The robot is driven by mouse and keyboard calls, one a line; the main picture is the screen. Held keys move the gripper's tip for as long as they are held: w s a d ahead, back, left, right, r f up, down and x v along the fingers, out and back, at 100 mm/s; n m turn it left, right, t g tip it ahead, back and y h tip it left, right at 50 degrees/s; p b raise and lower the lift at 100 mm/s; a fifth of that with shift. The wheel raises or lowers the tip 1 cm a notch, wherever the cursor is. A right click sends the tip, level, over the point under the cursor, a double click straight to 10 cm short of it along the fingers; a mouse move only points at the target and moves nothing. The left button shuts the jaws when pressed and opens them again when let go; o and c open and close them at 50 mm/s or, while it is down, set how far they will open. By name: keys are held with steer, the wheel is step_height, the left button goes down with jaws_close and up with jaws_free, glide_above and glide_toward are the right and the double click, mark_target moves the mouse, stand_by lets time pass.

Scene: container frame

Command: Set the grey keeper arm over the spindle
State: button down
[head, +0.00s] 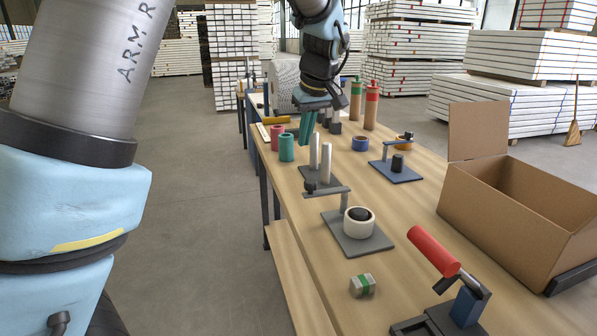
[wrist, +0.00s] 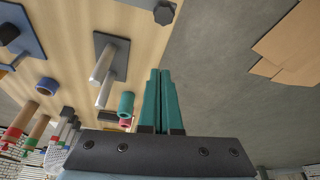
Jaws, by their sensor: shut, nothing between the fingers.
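The grey keeper arm (head: 328,191) reaches left from a post on the grey base plate (head: 352,240), with a dark knob at its far end. It points away from the spindle (head: 360,214), whose dark top shows inside a white roll (head: 358,227). The knob end (wrist: 163,14) shows at the top edge of the wrist view; the spindle does not show there. My gripper (head: 306,142), with teal fingers, is shut and empty. It hangs beyond the keeper arm, near the two-post stand; it also shows in the wrist view (wrist: 160,73).
The dark stand with two pale posts (head: 320,176) stands between my gripper and the keeper arm. Green (head: 286,148) and red rolls are at the left edge. A blue stand (head: 397,172), an open cardboard box (head: 520,205) and a red-handled dispenser (head: 436,251) are rightward.

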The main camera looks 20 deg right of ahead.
steer(key=shift+f, duration=0.1)
steer(key=p+x, duration=0.3)
steer(key=x, duration=0.7)
steer(key=shift+s+d+p, duration=0.1)
steer(key=shift+s+p, duration=0.65)
steer(key=shift+s, duration=1.25)
steer(key=shift+s, duration=0.1)
